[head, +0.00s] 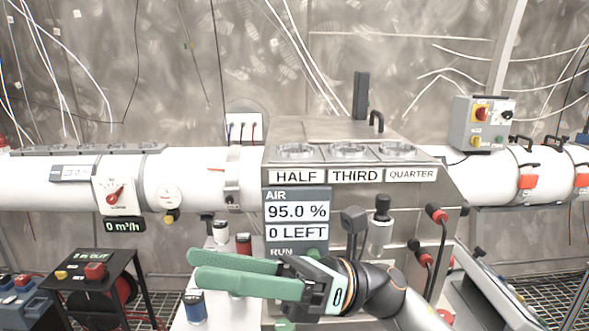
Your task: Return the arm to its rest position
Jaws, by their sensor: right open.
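My right gripper (194,267) has two long green fingers that point left, with a gap between them. It is open, and nothing shows between the fingers. My right arm (405,305) reaches in from the lower right. The gripper is in front of the lower part of a steel cabinet (440,205) and hides part of its front and of the white surface beside it. From this view I cannot tell how far it is from them. My left gripper and arm are not in view.
A white pipe (40,182) runs left from the cabinet. A panel (297,210) reads 95.0 % and 0 LEFT. Cans, one with a blue label (195,308), stand close to the gripper. A black stand (95,285) is at lower left. Levers and red-ended handles project from the cabinet's right.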

